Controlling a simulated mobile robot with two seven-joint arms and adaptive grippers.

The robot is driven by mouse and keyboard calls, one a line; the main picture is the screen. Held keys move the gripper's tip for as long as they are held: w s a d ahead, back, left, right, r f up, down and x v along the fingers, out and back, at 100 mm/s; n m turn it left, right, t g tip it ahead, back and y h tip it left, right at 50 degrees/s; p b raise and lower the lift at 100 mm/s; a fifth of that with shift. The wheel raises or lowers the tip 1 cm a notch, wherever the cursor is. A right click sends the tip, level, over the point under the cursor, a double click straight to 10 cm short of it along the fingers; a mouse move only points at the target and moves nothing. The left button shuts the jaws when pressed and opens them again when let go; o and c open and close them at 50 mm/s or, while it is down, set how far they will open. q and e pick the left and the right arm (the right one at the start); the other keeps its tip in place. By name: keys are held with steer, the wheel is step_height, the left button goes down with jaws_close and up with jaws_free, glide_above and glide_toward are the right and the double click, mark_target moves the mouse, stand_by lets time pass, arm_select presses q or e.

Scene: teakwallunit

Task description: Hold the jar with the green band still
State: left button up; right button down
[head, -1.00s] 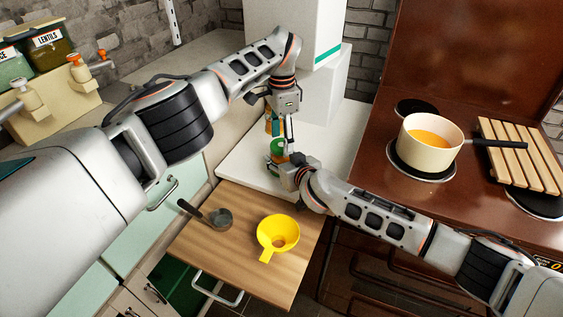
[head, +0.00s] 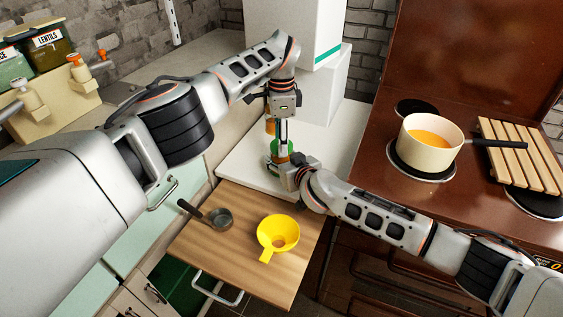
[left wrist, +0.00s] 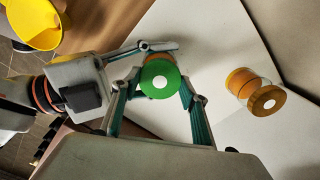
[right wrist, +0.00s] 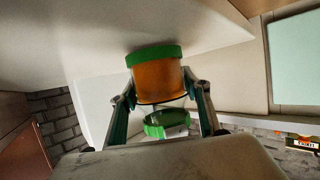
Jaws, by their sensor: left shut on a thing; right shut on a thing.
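The jar with the green band (right wrist: 157,78) has an orange body, and its green band sits against the white counter in the right wrist view. My right gripper (right wrist: 160,90) is shut on the jar's body, one finger on each side. A green lid (left wrist: 160,82) with a white centre sits between the fingers of my left gripper (left wrist: 161,88), which is shut on it from above. The lid also shows in the right wrist view (right wrist: 167,124), apart from the jar's body. In the head view the grippers partly hide the jar (head: 281,158).
A pulled-out wooden board holds a yellow funnel (head: 277,234) and a small metal scoop (head: 219,218). A pot (head: 430,141) stands on the stove at right.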

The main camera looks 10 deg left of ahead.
arm_select(q)
steer(key=m, duration=1.2)
steer(key=shift+m, duration=0.7)
steer(key=shift+s, duration=0.1)
steer(key=o, duration=1.2)
